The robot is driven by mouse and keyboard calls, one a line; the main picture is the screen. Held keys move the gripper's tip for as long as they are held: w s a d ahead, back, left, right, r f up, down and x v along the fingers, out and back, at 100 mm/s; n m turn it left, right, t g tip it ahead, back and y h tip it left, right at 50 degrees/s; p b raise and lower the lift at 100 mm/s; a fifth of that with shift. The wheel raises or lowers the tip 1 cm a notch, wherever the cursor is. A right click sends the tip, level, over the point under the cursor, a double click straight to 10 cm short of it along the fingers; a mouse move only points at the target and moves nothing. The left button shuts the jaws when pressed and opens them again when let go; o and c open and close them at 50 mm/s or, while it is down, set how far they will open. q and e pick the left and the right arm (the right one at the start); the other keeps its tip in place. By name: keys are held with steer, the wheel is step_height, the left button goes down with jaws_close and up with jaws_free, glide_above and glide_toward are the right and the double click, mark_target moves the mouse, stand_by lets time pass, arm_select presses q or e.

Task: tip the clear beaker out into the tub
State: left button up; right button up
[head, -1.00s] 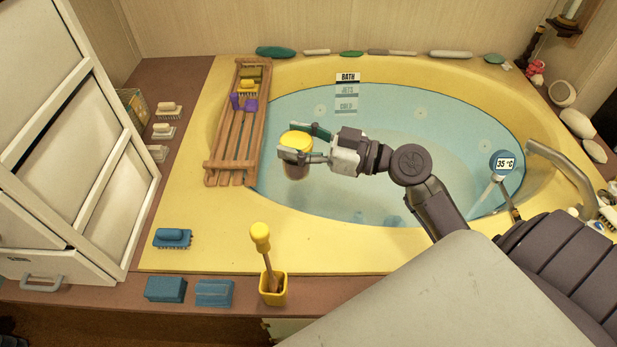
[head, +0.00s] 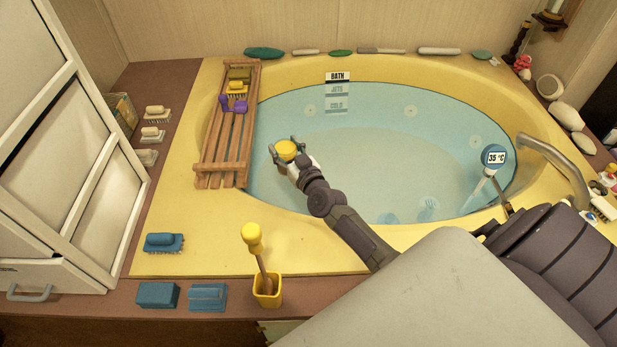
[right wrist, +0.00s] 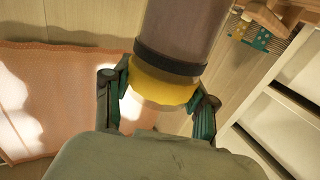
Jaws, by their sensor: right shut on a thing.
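My right gripper (head: 288,148) is shut on the clear beaker at its yellow end (head: 286,150), over the left part of the tub (head: 420,78) in the head view. The yellow end faces up toward the head camera, and the body is mostly hidden beneath it. In the right wrist view the gripper (right wrist: 158,108) has its fingers on both sides of the yellow end, and the see-through greyish body of the beaker (right wrist: 182,30) runs up out of the picture past a dark band. I cannot see any contents pouring. The tub has a yellow surround and pale blue water. My left gripper is not in view.
A wooden rack (head: 207,160) lies along the tub's left side, close to the gripper. A thermometer (head: 494,157) and a curved tap (head: 555,165) stand at the right. A yellow brush holder (head: 267,290) and blue blocks (head: 158,295) line the front edge.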

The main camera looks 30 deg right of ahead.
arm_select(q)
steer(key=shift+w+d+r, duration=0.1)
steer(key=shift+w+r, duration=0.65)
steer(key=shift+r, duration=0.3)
arm_select(e)
steer(key=w+a+f+m+h, duration=0.1)
steer(key=w+a+f, duration=0.1)
steer(key=a+f, duration=0.2)
steer(key=shift+w+a+h, duration=0.3)
steer(key=shift+a+h, duration=0.1)
steer(key=shift+a, duration=0.1)
arm_select(q)
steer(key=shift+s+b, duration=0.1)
steer(key=shift+b, duration=0.3)
arm_select(e)
steer(key=shift+d+f, duration=0.1)
steer(key=shift+f, duration=0.1)
